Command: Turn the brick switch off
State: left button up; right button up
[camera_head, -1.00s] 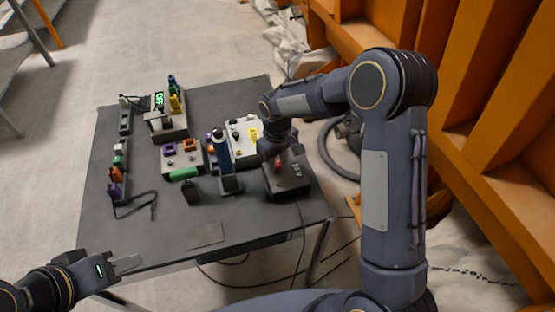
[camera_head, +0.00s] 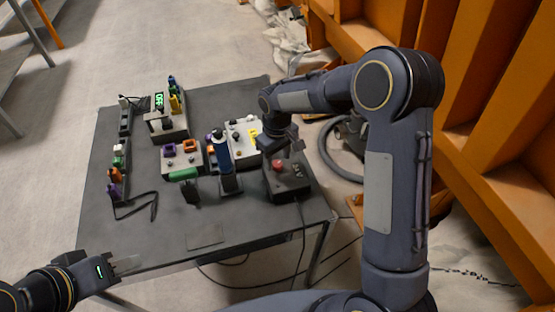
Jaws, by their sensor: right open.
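A dark box (camera_head: 289,187) sits at the right edge of the table, with a small red part (camera_head: 278,168) and pale markings on top and a cable at its front. I take it to be the brick switch, but its on or off position is too small to tell. My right gripper (camera_head: 287,149) is open just above the back of this box and hides part of its top. Whether it touches the box is unclear. My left gripper (camera_head: 125,264) hangs by the table's front left corner, away from the objects; its finger gap is unclear.
The dark table (camera_head: 180,225) also holds a box with a green display (camera_head: 159,101), a purple and orange block unit (camera_head: 181,162), a blue upright tool (camera_head: 222,152), a green handle (camera_head: 182,175) and a white panel (camera_head: 241,137). The front of the table is mostly clear.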

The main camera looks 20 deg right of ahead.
aim_at(277, 163)
notch_tip(277, 163, up, 6)
jog(key=shift+r, duration=0.1)
dwell(0.5)
